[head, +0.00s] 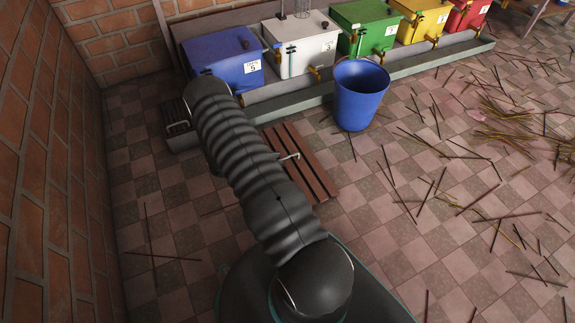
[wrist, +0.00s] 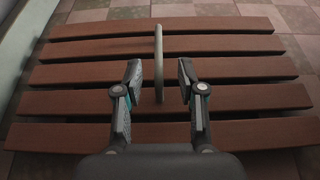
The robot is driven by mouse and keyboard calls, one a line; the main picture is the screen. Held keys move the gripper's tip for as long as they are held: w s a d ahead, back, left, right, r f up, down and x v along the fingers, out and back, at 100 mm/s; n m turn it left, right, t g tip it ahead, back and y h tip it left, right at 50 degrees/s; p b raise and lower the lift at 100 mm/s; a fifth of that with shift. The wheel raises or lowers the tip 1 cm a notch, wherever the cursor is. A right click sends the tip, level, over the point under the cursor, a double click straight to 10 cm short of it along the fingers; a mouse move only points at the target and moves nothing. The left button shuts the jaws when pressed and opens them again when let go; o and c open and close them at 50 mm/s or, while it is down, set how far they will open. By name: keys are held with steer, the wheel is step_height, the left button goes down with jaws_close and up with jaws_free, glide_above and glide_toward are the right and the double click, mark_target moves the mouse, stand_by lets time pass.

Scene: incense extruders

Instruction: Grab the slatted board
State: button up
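The slatted board (head: 316,167) lies flat on the tiled floor, with brown slats and gaps between them; my arm covers its left part in the head view. It fills most of the wrist view (wrist: 235,69). A pale, thin handle (wrist: 158,45) rises from its middle and also shows in the head view (head: 289,156). My gripper (wrist: 159,75) is open above the slats. Its two fingers stand on either side of the handle, with a visible gap on each side. In the head view the gripper is hidden behind my arm.
A blue bucket (head: 360,96) stands on the floor right of the board. A row of coloured boxes (head: 300,46) sits on a low ledge (head: 285,109) behind it. A brick wall (head: 40,170) runs along the left. Thin sticks (head: 520,125) lie scattered on the floor at right.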

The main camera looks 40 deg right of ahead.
mark_target(288, 157)
steer(key=shift+r+b+x, duration=0.15)
steer(key=shift+b+x, duration=0.05)
steer(key=shift+x, duration=1.15)
steer(key=shift+r+b+x, duration=0.1)
steer(key=shift+b+x, duration=0.05)
steer(key=shift+x, duration=1.2)
steer(key=shift+w+d, duration=0.1)
steer(key=shift+c, duration=0.2)
jaws_close()
steer(key=shift+r, duration=0.1)
